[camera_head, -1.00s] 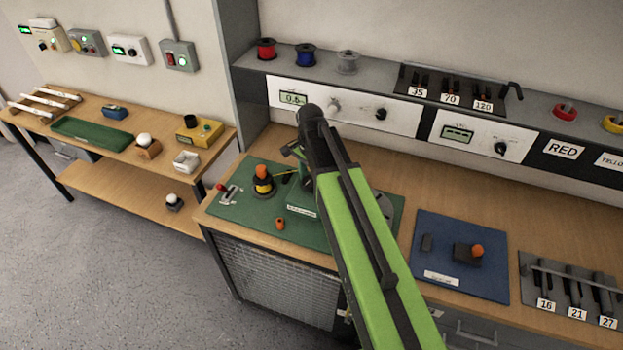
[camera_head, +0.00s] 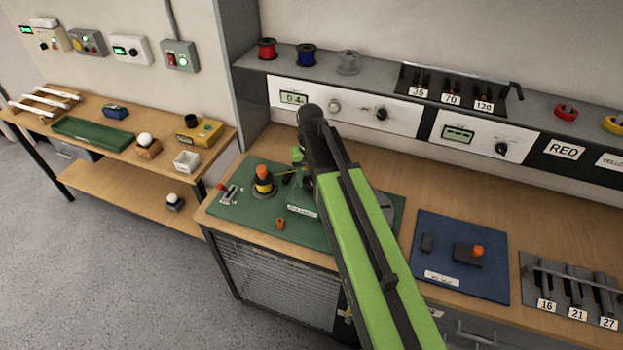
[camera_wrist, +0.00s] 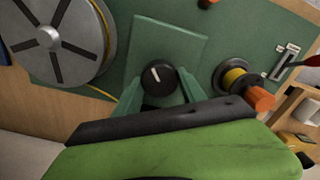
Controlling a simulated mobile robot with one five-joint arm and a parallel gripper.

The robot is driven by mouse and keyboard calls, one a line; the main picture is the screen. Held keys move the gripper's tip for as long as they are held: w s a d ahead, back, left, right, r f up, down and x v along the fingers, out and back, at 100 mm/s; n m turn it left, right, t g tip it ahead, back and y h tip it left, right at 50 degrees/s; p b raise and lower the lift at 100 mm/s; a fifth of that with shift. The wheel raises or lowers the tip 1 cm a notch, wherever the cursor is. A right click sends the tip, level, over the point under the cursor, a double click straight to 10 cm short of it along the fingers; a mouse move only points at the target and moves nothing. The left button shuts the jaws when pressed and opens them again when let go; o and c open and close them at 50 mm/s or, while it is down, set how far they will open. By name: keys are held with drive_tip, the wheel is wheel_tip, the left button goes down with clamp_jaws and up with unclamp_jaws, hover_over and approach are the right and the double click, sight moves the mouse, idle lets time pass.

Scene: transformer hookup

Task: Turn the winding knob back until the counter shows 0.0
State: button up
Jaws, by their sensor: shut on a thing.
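The winding knob (camera_wrist: 158,78) is black and round with a white pointer line. It shows in the wrist view on a green block (camera_wrist: 170,40). My gripper (camera_wrist: 160,88) has its two green fingers on either side of the knob, shut on it. In the head view my arm covers the knob and most of the gripper. The counter (camera_head: 293,98) is a small green display on the white panel and reads 0.4.
A large grey reel (camera_wrist: 50,45) stands left of the knob in the wrist view. A spool with yellow wire (camera_wrist: 235,78) and an orange cap stands to the right. A blue mat (camera_head: 460,255) lies right of my arm.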

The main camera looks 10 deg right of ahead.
sight(310, 181)
drive_tip(key=n, duration=0.5)
drive_tip(key=shift+s+n, duration=0.15)
drive_tip(key=shift+n, duration=0.25)
idle(0.4)
drive_tip(key=o, duration=1.4)
drive_tip(key=shift+c, duration=0.2)
drive_tip(key=shift+r, duration=0.1)
wheel_tip(310, 181, up, 17)
drive_tip(key=p, duration=1.7)
drive_tip(key=shift+r, duration=0.15)
